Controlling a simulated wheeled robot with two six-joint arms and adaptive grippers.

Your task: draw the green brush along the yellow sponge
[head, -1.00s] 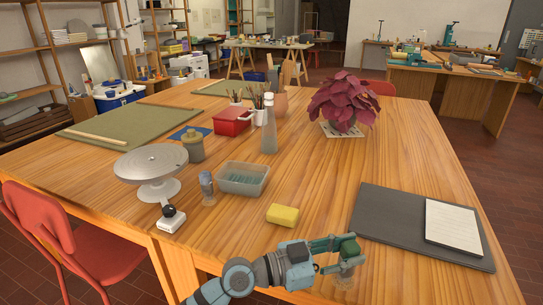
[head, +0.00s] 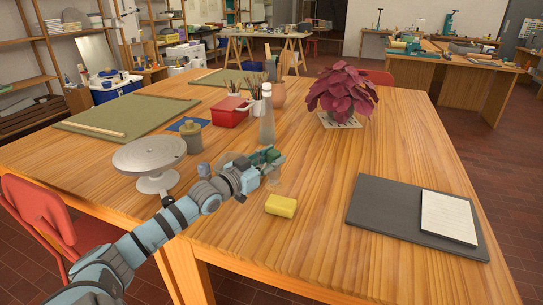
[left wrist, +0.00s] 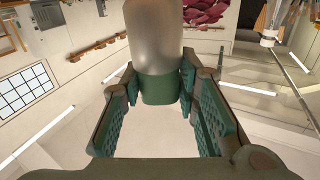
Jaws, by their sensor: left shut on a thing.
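The yellow sponge (head: 281,205) lies flat on the table, right of and nearer than my left gripper (head: 266,158). My left gripper is shut on the green brush (head: 274,177), whose pale grey, see-through-looking part points down from the fingers. In the left wrist view, the brush's green band (left wrist: 158,89) sits between the fingers of my left gripper (left wrist: 157,82), with its rounded grey part beyond. The brush is behind and slightly left of the sponge, apart from it in the picture. I cannot tell its height above the table. My right gripper is not in view.
A banding wheel (head: 150,157) stands left of my arm. A clear bottle (head: 267,120) and red box (head: 231,113) stand behind the gripper. A plant (head: 342,92) and dark board (head: 385,221) are right; the table before the sponge is clear.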

